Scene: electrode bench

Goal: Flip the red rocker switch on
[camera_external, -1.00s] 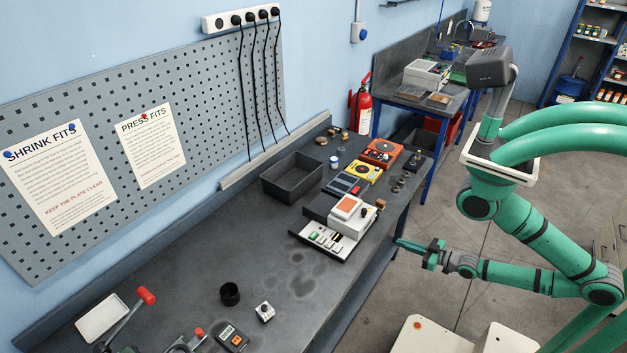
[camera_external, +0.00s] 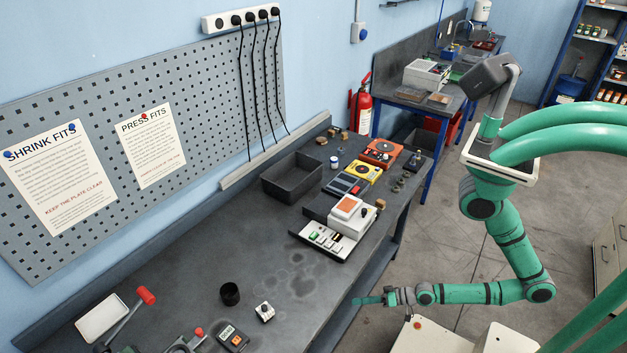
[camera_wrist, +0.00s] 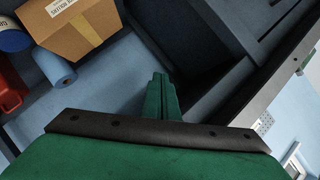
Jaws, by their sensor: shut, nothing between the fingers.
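I cannot make out a red rocker switch for certain in either view. A white device with an orange-red top plate (camera_external: 347,206) stands on the bench, with a sloped front panel (camera_external: 325,239) carrying a green key and several pale keys. Small red or orange parts also show on a handheld meter (camera_external: 232,338) at the near end. My gripper (camera_external: 358,301) is shut and empty, pointing left at the bench's front edge, to the right of the small white knob box (camera_external: 265,311) and nearer the camera than the white device. Its closed fingers show in the wrist view (camera_wrist: 160,80).
A black tray (camera_external: 291,178), yellow device (camera_external: 362,172) and orange-red device (camera_external: 382,151) stand farther along the bench. A black cup (camera_external: 230,293) stands near the knob box. A cardboard box (camera_wrist: 75,28) and blue roll (camera_wrist: 55,70) show in the wrist view.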

